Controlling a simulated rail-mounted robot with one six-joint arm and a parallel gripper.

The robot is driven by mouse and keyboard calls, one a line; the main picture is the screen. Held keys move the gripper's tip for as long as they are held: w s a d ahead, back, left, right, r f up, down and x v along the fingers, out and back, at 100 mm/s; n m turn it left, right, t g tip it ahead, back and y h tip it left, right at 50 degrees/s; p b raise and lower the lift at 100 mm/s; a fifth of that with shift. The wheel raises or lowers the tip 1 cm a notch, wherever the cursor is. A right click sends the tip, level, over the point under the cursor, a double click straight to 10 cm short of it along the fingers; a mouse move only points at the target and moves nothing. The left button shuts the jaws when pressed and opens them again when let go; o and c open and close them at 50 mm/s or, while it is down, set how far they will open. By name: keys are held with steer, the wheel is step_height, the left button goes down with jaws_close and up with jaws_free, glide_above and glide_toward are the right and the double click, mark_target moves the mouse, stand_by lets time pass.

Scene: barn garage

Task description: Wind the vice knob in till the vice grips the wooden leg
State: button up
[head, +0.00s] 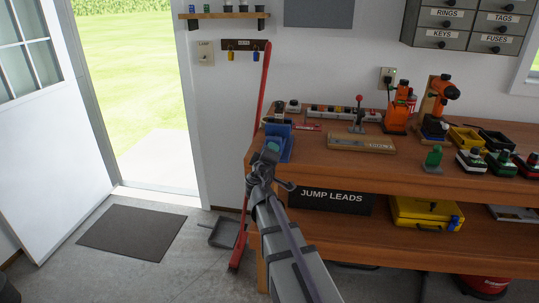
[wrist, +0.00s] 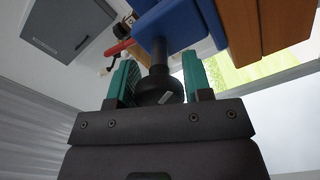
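The blue vice (head: 285,142) is fixed at the left end of the wooden workbench. It also shows in the wrist view (wrist: 188,28) as blue blocks, with a dark screw running down to a round black knob (wrist: 158,88). My gripper (head: 270,152) is in front of the vice at the bench's left end. I cannot make out the wooden leg for certain; the vice jaws are small and partly hidden.
The workbench (head: 330,173) carries a wooden board (head: 362,143), a power strip (head: 343,114), orange drills (head: 398,112) and several batteries. A red-handled broom (head: 258,110) leans just left of the bench. Open floor and a doorway lie to the left.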

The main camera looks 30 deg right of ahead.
steer(key=o, duration=0.4)
steer(key=v, duration=1.1)
steer(key=s+f+m+g+y+p, duration=0.35)
steer(key=s+f+m+g, duration=0.25)
steer(key=s+f+g, duration=0.3)
steer(key=s+a+r+g+y+p, duration=0.1)
steer(key=s+a+g+y+p, duration=0.1)
steer(key=a, duration=0.4)
steer(key=s+a+r+g+y+p, duration=0.2)
steer(key=s+a+g+y+p, duration=0.1)
steer(key=s+a+y+p, duration=0.1)
steer(key=shift+a+y+p, duration=0.65)
steer(key=shift+a+p, duration=0.3)
steer(key=shift+a, duration=0.85)
